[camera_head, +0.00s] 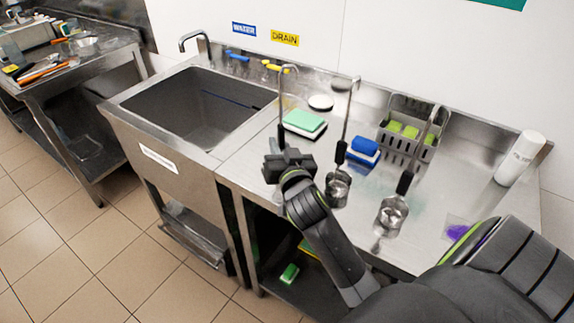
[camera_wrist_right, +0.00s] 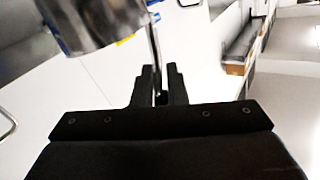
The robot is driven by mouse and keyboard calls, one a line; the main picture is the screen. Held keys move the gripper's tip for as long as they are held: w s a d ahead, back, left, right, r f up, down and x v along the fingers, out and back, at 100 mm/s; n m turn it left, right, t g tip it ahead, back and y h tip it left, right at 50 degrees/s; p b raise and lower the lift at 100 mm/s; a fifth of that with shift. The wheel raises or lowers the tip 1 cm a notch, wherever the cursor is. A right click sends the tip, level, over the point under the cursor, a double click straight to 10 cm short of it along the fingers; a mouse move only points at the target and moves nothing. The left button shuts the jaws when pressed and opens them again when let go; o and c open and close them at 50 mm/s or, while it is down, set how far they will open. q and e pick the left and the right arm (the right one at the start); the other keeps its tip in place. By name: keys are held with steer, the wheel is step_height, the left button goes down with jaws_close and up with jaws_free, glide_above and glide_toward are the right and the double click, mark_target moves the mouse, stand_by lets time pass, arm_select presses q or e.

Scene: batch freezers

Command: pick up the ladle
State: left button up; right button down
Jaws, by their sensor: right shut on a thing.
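My right gripper (camera_head: 285,160) is shut on the handle of a steel ladle (camera_head: 281,105) with a hooked top, near the front edge of the steel counter. In the head view the ladle stands roughly upright and its bowl is hidden behind my gripper and arm. In the right wrist view the thin handle (camera_wrist_right: 155,50) runs between the fingers (camera_wrist_right: 160,85), and a shiny metal cup (camera_wrist_right: 95,20) shows at the top left. Two similar ladles stand to the right, one with its bowl (camera_head: 337,188) beside my arm and one farther right (camera_head: 393,212). My left gripper is out of view.
A sink (camera_head: 195,105) lies to the left. Behind are a green-topped sponge (camera_head: 304,121), a blue sponge (camera_head: 364,148) and a grey caddy (camera_head: 410,110). A white bottle (camera_head: 519,157) stands at the right. A purple item (camera_head: 458,231) lies near the front.

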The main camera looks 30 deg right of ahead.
mark_target(280, 112)
steer(key=shift+w+r+p, duration=0.1)
steer(key=shift+r+p, duration=0.3)
step_height(280, 112, up, 9)
steer(key=p, duration=0.8)
steer(key=shift+r+p, duration=0.2)
steer(key=shift+p, duration=0.15)
steer(key=s+a+r+n+y, duration=0.1)
steer(key=a+r+y, duration=0.1)
steer(key=a+r, duration=0.3)
steer(key=s+a+r+n+y+b, duration=0.1)
steer(key=s+a+r+n+y, duration=0.1)
steer(key=a+r, duration=0.3)
steer(key=shift+a+t+y, duration=0.4)
steer(key=shift+a+y, duration=0.2)
steer(key=shift+a, duration=0.3)
